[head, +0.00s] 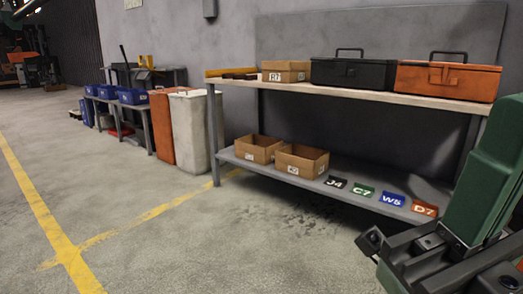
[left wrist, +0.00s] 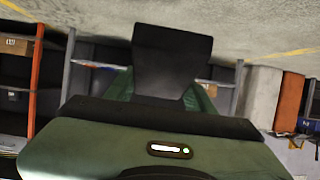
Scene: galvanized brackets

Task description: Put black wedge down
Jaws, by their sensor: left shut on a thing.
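In the left wrist view my left gripper (left wrist: 168,98) is green with dark parts and is shut on a dark, plain block, the black wedge (left wrist: 172,48). It is held between the green fingers, in front of a blurred view of floor and shelving. Its lower end is hidden by the gripper. The left gripper does not show in the head view.
A grey two-level bench has a lower shelf (head: 228,154) with two cardboard boxes (head: 302,161) and markers J4 (head: 336,182), C7 (head: 362,191), W5 (head: 392,199), D7 (head: 425,209). Above are a black toolbox (head: 352,73) and an orange one (head: 447,81). The front floor is clear.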

